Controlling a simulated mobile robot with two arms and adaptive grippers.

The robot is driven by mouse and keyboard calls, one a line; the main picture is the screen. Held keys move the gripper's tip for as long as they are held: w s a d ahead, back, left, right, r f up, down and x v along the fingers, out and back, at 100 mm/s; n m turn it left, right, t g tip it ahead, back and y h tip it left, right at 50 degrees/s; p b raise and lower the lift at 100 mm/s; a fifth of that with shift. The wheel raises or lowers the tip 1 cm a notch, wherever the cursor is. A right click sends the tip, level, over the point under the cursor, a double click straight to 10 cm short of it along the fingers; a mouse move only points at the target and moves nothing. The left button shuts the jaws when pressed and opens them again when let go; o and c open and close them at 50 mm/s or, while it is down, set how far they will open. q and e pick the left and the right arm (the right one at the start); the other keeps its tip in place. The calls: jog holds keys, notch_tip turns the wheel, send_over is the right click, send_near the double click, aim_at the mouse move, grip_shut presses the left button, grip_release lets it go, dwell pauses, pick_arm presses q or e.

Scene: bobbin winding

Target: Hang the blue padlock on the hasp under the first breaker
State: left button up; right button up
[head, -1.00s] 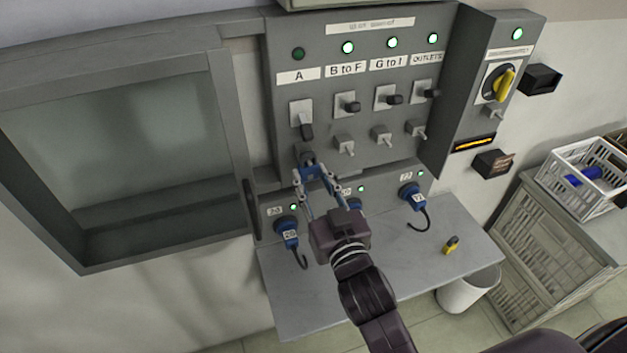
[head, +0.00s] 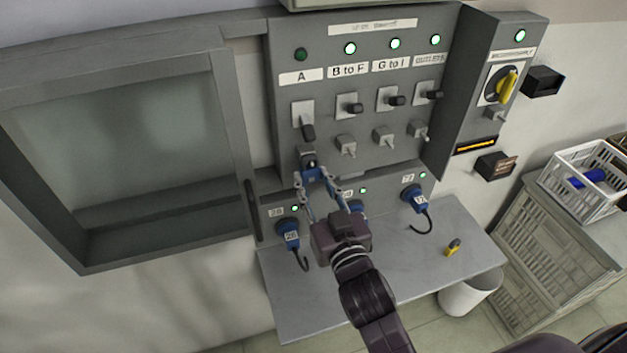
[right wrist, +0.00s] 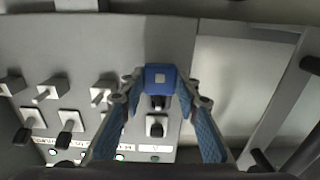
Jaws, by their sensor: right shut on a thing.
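My right gripper (head: 312,176) is shut on the blue padlock (head: 314,173) right below the first breaker (head: 303,112), labelled A, whose dark handle points down. In the right wrist view, the picture is turned over: the padlock's blue body (right wrist: 160,76) sits between the fingertips of my right gripper (right wrist: 160,84), with the breaker handle (right wrist: 156,127) beyond it. The hasp under breaker A (head: 307,154) is mostly covered by the padlock and fingers. I cannot tell whether the shackle passes through it. My left gripper is not in view.
Other breakers (head: 348,106) with bare hasps (head: 346,147) stand to the right. Blue plugs (head: 288,233) with hanging cables stick out below, close to my right gripper. A grey shelf (head: 385,275) holds a small yellow-black item (head: 453,247). A white crate (head: 560,180) stands at the right.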

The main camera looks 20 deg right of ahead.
jog(key=shift+f, duration=0.25)
jog(key=o, duration=1.4)
jog(key=shift+c, duration=0.2)
jog(key=shift+s, duration=0.1)
jog(key=s, duration=1.2)
jog(key=shift+d, duration=0.2)
jog(key=shift+w+r, duration=0.1)
